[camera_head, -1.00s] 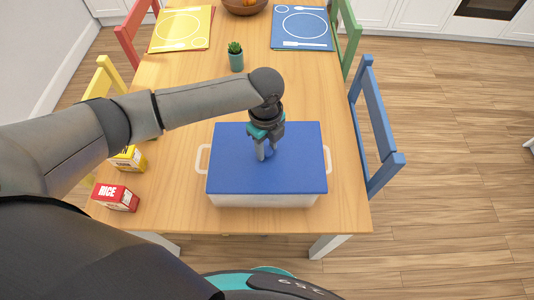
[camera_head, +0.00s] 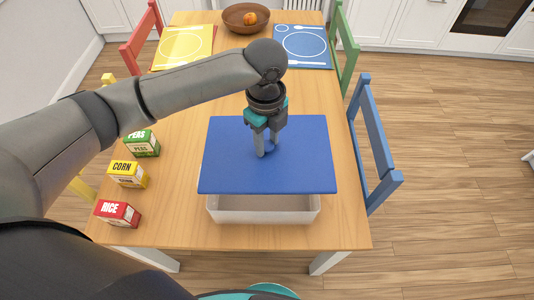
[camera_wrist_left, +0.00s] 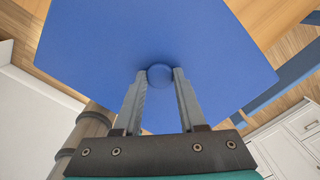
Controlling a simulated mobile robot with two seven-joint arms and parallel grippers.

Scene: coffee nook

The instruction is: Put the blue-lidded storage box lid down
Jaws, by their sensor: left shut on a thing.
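The blue lid (camera_head: 300,165) is a flat rectangle with a round blue knob, held level above the white storage box (camera_head: 264,215). My left gripper (camera_head: 264,150) is shut on the lid's knob from above. In the left wrist view the knob (camera_wrist_left: 160,76) sits between the two fingers (camera_wrist_left: 160,95), with the blue lid (camera_wrist_left: 160,35) spreading behind it. The box stands on the table, and its front wall and part of its open inside show below the lid. The lid hides the rest of the box. My right gripper is not in view.
Red rice (camera_head: 118,213), yellow corn (camera_head: 128,174) and green peas (camera_head: 143,143) boxes stand left of the storage box. A blue chair (camera_head: 375,145) is at the table's right edge. Placemats and a fruit bowl (camera_head: 246,18) lie farther back. Bare table (camera_head: 180,190) shows around the box.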

